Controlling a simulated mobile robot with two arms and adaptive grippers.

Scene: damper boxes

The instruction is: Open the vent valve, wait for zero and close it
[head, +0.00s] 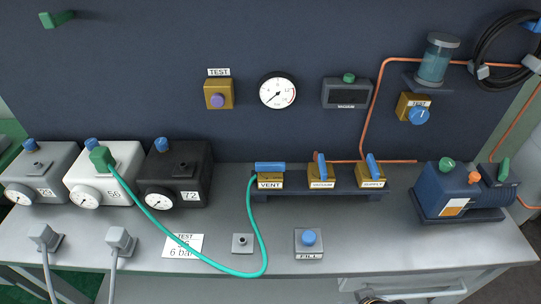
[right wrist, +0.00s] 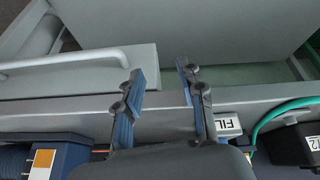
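The vent valve (head: 270,180) is a yellow block labelled VENT on the bench, with its blue handle (head: 270,167) lying left to right. The green hose (head: 180,232) runs from its left end to the green plug (head: 101,158) on the white box (head: 103,183), marked 56. The round wall gauge (head: 277,91) has a needle that appears to point lower left; its value is too small to read. My right gripper (right wrist: 161,85) is open and empty in the right wrist view, over the bench's front edge by a drawer handle. My left gripper is not in view.
The vacuum (head: 321,180) and supply (head: 371,180) valves stand right of vent, handles turned differently from vent's. A blue FILL button (head: 308,239), a small grey fitting (head: 242,243) and a test card (head: 182,246) are in front. A blue pump (head: 460,192) stands right.

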